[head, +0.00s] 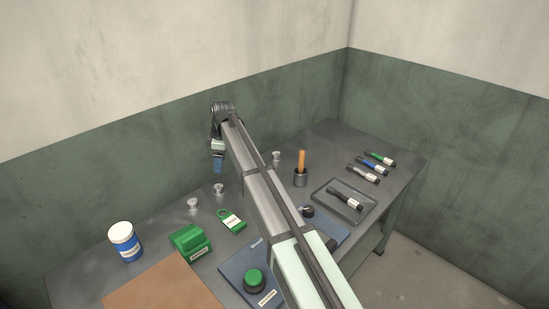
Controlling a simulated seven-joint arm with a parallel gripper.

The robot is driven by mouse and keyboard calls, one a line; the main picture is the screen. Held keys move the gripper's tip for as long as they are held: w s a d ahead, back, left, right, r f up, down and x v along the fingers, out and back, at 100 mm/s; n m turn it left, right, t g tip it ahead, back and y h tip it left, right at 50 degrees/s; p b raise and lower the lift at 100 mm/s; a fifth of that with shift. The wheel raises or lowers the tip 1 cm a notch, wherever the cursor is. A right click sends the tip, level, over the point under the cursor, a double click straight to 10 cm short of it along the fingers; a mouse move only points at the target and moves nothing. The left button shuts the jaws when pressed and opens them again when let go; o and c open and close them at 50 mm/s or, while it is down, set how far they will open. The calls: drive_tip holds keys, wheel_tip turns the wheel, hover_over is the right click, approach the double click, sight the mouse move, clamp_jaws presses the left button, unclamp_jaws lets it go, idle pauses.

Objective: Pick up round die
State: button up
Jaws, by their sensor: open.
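Several small silvery round pieces stand on the grey table, and I cannot tell which is the round die. One silvery piece (193,203) is at left, another (219,189) is just right of it, and a third (276,155) stands farther back. My gripper (218,168) points down with bluish fingers, open, and appears above the table behind the second piece. The gap between its fingers is too small to make out. My arm crosses the middle of the table and hides part of it.
Left are a white-and-blue jar (125,242), green block (190,241), green padlock-shaped tag (231,221) and brown mat (165,285). A green knob (254,281) sits at front. Right are a cup with a wooden handle (300,178), a tray (327,186) and several marker-like tools (380,159).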

drive_tip(key=shift+o, duration=0.5)
drive_tip(key=m+t+h, duration=0.2)
drive_tip(key=m+t, duration=0.1)
drive_tip(key=m, duration=1.5)
hover_over(276, 154)
drive_tip(key=s, duration=0.1)
drive_tip(key=f, duration=0.6)
drive_tip(key=shift+s+d+f, duration=0.15)
drive_tip(key=shift+d+f, duration=0.1)
drive_tip(key=shift+f, duration=0.15)
drive_tip(key=shift+a+x, duration=0.15)
drive_tip(key=shift+x, duration=1.15)
drive_tip(key=shift+a+x, duration=0.15)
drive_tip(key=shift+x, duration=1.2)
